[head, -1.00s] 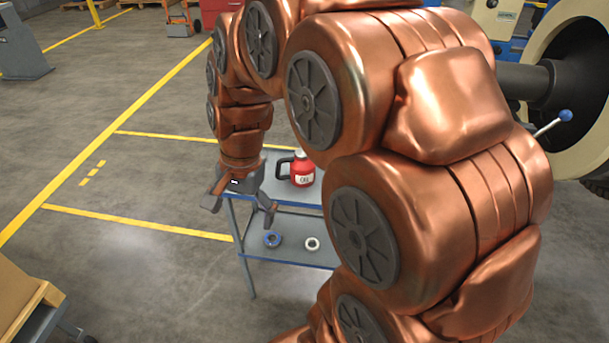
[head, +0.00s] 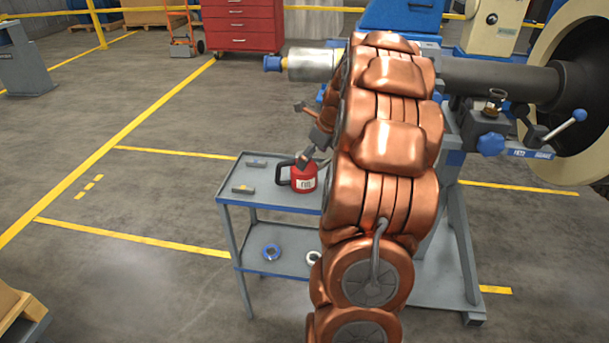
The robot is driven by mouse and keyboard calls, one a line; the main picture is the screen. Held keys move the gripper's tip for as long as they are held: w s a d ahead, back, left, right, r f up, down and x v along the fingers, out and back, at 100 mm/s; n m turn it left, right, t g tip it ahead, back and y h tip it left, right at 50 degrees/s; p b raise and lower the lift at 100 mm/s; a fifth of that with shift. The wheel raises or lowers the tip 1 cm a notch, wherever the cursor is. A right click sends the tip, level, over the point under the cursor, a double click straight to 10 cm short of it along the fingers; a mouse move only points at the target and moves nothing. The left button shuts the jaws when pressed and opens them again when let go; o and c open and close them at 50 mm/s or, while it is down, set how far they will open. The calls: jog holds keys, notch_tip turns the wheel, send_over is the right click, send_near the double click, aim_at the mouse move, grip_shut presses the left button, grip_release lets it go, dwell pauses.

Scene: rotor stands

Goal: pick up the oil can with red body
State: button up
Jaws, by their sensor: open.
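The oil can with red body (head: 304,183) stands upright on the top shelf of a grey cart. Its dark handle faces left and a white label is on its front. My gripper (head: 301,135) is open and empty, with its fingers spread and pointing left. It is above the can in the picture, and its lower finger overlaps the can's top. I cannot tell whether they touch. My copper arm hides part of the gripper and the right part of the cart.
A blue ring (head: 271,252) and a pale ring (head: 313,257) lie on the lower shelf. A large machine (head: 505,75) stands behind my arm. The floor left of the cart is clear.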

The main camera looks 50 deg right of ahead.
aim_at(305, 173)
jog(key=shift+x, duration=3.8)
jog(key=shift+s+d, duration=0.1)
jog(key=shift+s, duration=0.1)
jog(key=c, duration=1.3)
